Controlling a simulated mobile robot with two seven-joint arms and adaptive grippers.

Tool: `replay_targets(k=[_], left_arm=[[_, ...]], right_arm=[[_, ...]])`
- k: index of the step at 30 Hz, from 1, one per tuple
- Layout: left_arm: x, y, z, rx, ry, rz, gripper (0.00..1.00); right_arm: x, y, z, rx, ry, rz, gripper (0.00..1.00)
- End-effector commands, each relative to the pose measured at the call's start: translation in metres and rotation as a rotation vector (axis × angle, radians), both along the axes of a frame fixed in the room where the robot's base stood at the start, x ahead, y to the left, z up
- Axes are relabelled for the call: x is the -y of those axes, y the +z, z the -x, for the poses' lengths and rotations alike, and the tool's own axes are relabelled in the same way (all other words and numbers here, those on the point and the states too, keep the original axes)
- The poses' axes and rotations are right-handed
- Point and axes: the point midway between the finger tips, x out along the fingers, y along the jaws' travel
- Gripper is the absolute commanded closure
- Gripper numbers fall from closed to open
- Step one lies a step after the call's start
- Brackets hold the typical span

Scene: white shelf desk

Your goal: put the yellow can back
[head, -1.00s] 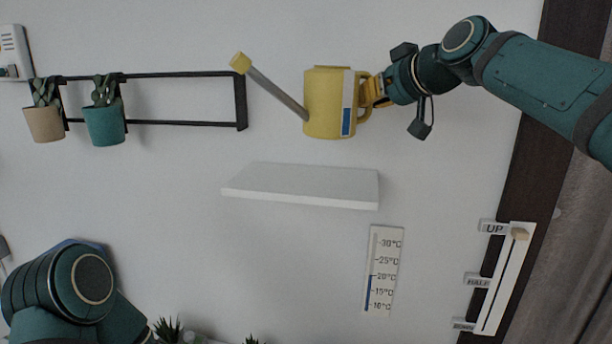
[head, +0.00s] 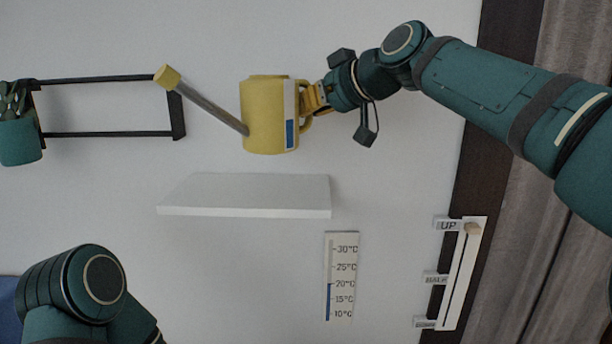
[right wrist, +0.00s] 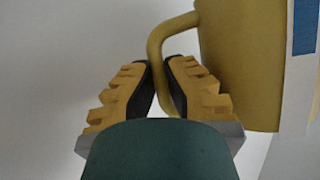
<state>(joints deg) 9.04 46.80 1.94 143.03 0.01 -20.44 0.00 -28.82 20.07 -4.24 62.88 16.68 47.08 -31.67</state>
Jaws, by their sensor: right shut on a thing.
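The yellow watering can (head: 264,115) is held upright in the air above a white wall shelf (head: 245,195). Its long spout points up and to the left. My right gripper (head: 314,97) is shut on the can's handle, on the can's right side. In the right wrist view the two fingers (right wrist: 163,88) close around the handle (right wrist: 160,52), and part of the can's body (right wrist: 240,65) shows beside them. The shelf's top is bare. My left arm shows at the lower left; its gripper is out of view.
A black rail (head: 110,134) with a teal potted plant (head: 20,140) is left of the can. A thermometer panel (head: 341,277) hangs below the shelf. A slider panel (head: 463,275) with labels is at the lower right. Grey curtains (head: 550,210) are at the right.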

Motion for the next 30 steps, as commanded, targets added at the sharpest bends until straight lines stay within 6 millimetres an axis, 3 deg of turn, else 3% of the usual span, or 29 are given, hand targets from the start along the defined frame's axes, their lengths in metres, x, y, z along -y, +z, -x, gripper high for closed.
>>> replay_targets(k=[3, 18, 30], left_arm=[[0.0, -0.009, 0.0, -0.001, 0.002, -0.001, 0.53], [0.0, -0.021, 0.0, 0.0, 0.004, -0.002, 0.53], [0.0, -0.023, 0.0, 0.0, 0.004, -0.003, 0.53]], right_arm=[[0.001, -0.024, 0.0, -0.002, -0.003, -0.001, 1.0], [0.001, -0.078, 0.0, 0.001, -0.003, -0.003, 1.0], [0.001, -0.083, 0.0, 0.001, -0.004, -0.003, 1.0]])
